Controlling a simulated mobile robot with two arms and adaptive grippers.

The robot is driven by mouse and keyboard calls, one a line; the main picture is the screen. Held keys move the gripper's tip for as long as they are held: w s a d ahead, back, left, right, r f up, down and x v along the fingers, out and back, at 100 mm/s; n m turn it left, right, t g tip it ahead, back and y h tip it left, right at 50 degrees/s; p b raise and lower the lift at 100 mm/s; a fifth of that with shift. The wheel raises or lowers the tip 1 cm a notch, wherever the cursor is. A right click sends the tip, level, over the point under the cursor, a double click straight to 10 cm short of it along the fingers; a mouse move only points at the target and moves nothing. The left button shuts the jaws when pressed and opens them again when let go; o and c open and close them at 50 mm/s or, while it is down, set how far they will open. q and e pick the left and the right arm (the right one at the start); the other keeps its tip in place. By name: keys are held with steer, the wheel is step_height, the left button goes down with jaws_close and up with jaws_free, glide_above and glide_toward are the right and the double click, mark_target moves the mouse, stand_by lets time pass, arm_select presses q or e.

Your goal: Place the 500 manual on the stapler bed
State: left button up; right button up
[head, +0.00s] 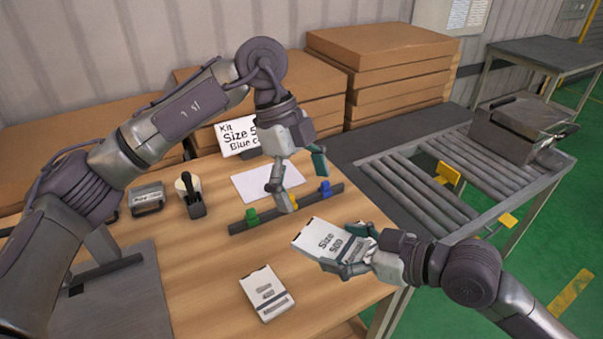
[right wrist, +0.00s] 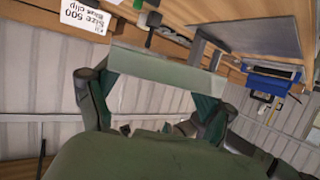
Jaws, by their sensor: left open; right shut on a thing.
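The white 500 manual (head: 333,241), marked "Size 500", is held above the right part of the table, tilted. My right gripper (head: 352,254) is shut on it. In the right wrist view the manual (right wrist: 165,78) shows as a pale panel between the fingers. My left gripper (head: 297,174) is open above the clip rail, its fingers pointing down near the yellow clip. A grey plate (head: 125,300) with a raised dark bar lies on the table at left, partly behind my left arm. It may be the stapler bed; I cannot tell for certain.
A 400 manual (head: 266,292) lies at the table's front. The rail (head: 270,222) carries green, yellow and blue clips. A roller conveyor (head: 400,195) is at right.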

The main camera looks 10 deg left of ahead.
mark_target(323, 237)
arm_select(q)
steer(key=x, duration=0.9)
steer(key=shift+d+f, duration=0.15)
steer(key=c, duration=1)
steer(key=shift+c, duration=0.2)
arm_select(e)
steer(key=o, duration=1)
steer(key=shift+r, duration=0.1)
steer(key=shift+o, duration=0.2)
